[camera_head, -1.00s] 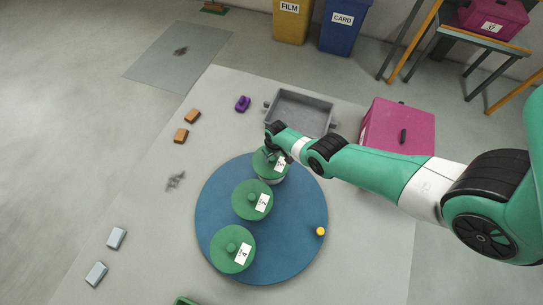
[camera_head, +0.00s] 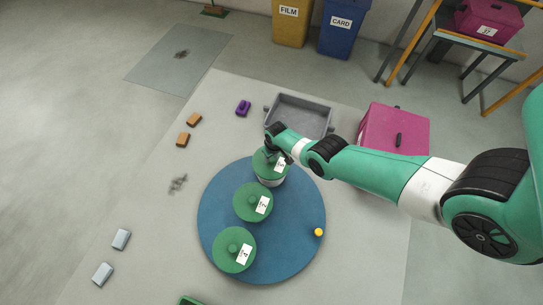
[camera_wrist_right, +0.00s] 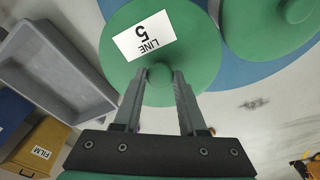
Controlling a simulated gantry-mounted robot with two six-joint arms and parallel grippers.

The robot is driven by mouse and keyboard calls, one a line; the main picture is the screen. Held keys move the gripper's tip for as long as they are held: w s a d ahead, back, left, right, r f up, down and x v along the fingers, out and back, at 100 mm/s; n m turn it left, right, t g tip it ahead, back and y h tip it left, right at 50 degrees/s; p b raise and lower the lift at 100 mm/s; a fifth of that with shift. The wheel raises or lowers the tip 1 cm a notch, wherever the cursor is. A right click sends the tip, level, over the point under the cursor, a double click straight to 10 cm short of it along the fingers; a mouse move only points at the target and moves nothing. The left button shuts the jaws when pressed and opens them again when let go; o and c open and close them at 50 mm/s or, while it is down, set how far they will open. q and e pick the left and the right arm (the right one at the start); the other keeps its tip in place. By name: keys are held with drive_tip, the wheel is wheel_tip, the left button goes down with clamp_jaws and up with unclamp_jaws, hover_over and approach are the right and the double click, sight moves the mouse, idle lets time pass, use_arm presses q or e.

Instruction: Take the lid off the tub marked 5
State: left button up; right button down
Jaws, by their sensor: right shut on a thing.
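The tub marked 5 (camera_head: 269,182) stands at the far edge of the blue round mat (camera_head: 300,255). Its round green lid (camera_wrist_right: 200,62) carries a white "LINE 5" label and a knob in the middle. My right gripper (camera_wrist_right: 160,76) is shut on the lid's knob, and in the head view the gripper (camera_head: 270,152) partly covers the lid. I cannot tell whether the lid is clear of the rim. My left gripper is not in view.
Two more green-lidded tubs (camera_head: 252,202) (camera_head: 234,249) stand in a row on the mat, with a yellow knob-like piece (camera_head: 319,232) to their right. A grey tray (camera_head: 302,100) and a magenta box (camera_head: 415,125) lie behind. The floor area left of the mat holds small blocks.

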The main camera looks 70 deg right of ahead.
drive_tip(key=s+a+r+p, duration=0.9)
drive_tip(key=s+p, duration=0.1)
drive_tip(key=p, duration=0.5)
drive_tip(key=shift+a+r, duration=0.2)
drive_tip(key=shift+a, duration=0.15)
